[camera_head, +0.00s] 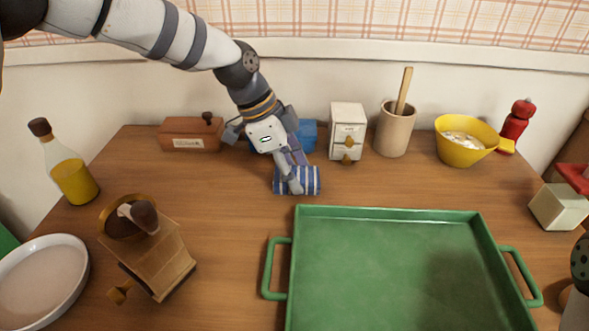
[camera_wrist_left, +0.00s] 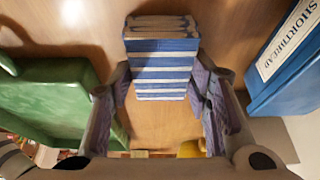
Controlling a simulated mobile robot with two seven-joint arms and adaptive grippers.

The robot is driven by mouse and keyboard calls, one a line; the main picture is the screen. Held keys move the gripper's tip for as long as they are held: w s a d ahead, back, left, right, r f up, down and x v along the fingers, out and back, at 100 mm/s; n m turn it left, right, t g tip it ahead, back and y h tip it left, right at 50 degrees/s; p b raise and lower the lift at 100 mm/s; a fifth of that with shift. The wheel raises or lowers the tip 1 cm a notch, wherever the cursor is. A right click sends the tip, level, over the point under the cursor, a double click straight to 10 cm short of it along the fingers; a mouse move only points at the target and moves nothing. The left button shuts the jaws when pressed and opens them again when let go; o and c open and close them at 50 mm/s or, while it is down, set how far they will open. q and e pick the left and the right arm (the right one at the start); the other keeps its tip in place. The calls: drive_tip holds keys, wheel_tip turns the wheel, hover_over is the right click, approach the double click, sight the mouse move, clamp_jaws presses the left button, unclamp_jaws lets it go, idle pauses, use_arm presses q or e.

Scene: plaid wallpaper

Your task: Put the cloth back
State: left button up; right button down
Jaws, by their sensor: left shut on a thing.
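The folded blue-and-white striped cloth (camera_head: 312,181) is at the table's middle, just behind the green tray (camera_head: 400,212). My left gripper (camera_head: 291,180) reaches down from above and is shut on it. In the left wrist view, the cloth (camera_wrist_left: 162,70) sits between the two fingers of the gripper (camera_wrist_left: 160,85). I cannot tell whether the cloth rests on the wood or is slightly above it.
A blue shortbread box (camera_wrist_left: 285,65) stands close behind my left gripper, with a small white drawer box (camera_head: 347,125) to its right. A wooden coffee grinder (camera_head: 155,255) stands at the front left. The tray is empty.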

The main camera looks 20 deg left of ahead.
use_arm(q)
drive_tip(key=o, duration=1.1)
drive_tip(key=shift+f, duration=0.1)
drive_tip(key=shift+r, duration=0.4)
drive_tip(key=v, duration=1.1)
drive_tip(key=shift+r+p, duration=0.35)
drive_tip(key=shift+p, duration=0.05)
drive_tip(key=shift+s+a+f, duration=0.1)
drive_tip(key=shift+s+a, duration=0.05)
